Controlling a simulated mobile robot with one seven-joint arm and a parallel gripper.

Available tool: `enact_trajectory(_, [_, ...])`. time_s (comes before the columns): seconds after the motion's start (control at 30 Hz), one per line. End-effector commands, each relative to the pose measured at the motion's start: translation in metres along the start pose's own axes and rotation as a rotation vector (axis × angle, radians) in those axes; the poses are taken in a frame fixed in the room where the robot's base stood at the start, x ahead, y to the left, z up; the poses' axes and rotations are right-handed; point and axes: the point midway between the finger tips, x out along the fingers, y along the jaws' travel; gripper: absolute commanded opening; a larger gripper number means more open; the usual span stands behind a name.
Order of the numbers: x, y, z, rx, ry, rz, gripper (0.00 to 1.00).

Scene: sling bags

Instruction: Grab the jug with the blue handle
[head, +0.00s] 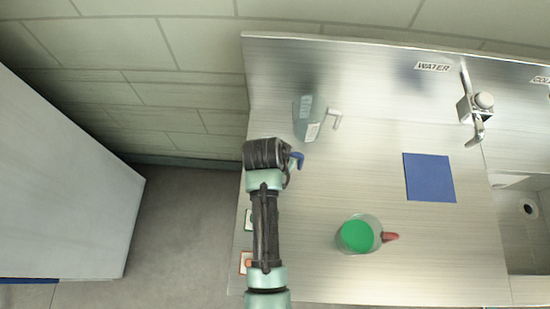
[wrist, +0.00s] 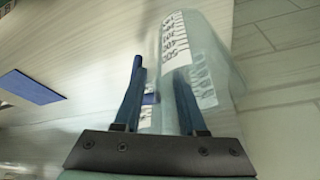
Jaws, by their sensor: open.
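A clear jug (wrist: 215,62) with printed measuring marks fills the upper right of the wrist view. A small blue part (wrist: 151,98), which looks like its handle, shows between my gripper's fingers. In the head view a blue handle (head: 297,160) shows just right of my wrist, which hides the jug's body. My gripper (wrist: 159,70) is open; its two blue fingers stand on either side of the blue part. The right finger overlaps the jug in the picture; whether it touches cannot be told.
A clear jug with a pale handle (head: 308,119) stands behind my wrist. A jug with green contents and a red handle (head: 356,235) stands front right. A blue square (head: 429,178) lies on the metal counter (head: 360,185). A tap (head: 478,105) and sink are at right.

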Motion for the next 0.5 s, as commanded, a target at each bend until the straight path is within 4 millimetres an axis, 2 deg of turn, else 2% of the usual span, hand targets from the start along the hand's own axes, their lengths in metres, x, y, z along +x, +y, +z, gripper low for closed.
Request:
enact_trajectory(0.13, [0.0088, 0.0001, 0.0002, 0.0, 0.0, -0.001, 0.41])
enact_trajectory(0.37, [0.01, 0.0, 0.0004, 0.0, 0.001, -0.001, 0.41])
enact_trajectory(0.5, [0.0098, 0.0, 0.0004, 0.0, 0.001, -0.001, 0.19])
